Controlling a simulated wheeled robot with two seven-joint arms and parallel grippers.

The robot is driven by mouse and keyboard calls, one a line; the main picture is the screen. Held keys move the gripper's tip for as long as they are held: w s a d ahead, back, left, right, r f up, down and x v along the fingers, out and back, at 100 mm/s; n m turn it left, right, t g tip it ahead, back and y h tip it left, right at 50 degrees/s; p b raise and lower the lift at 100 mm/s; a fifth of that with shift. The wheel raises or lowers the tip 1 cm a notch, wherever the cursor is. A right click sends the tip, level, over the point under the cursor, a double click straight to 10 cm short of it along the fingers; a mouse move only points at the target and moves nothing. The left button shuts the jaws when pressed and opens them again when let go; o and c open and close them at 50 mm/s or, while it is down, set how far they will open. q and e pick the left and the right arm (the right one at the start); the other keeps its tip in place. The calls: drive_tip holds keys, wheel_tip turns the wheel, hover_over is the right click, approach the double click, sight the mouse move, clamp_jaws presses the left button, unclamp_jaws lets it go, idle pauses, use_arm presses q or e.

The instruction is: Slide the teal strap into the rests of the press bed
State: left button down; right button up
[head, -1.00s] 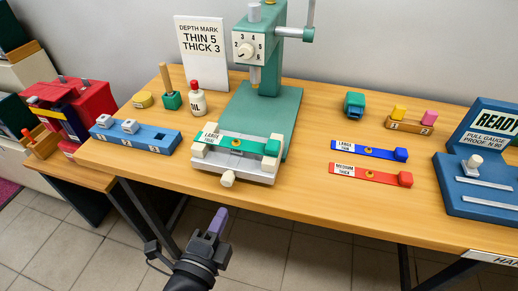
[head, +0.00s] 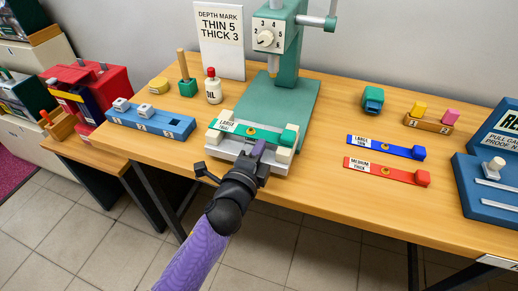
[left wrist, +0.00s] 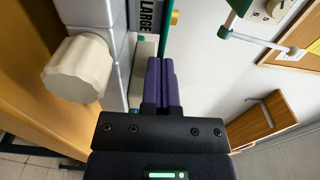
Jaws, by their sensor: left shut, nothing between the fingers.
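The teal strap (head: 268,135), with a white "LARGE" label at its left end and a green block at its right end, lies across the pale press bed (head: 276,166). Cream blocks stand at the bed's ends. My left gripper (head: 258,150) is shut and empty at the bed's front side, close to the strap's middle. In the left wrist view its purple fingers (left wrist: 161,82) are together beside the strap's edge (left wrist: 165,30); I cannot tell whether they touch it. The bed's cream knob (left wrist: 78,70) is left of the fingers there. My right gripper is not in view.
The green press column (head: 286,50) rises behind the bed. A blue strap (head: 395,150) and a red strap (head: 390,172) lie to the right. A blue rack (head: 150,122) and an oil bottle (head: 213,88) stand to the left. The table front right of the bed is clear.

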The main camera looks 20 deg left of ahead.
use_arm(q)
drive_tip(key=shift+w+d, duration=0.15)
drive_tip(key=shift+w, duration=1.05)
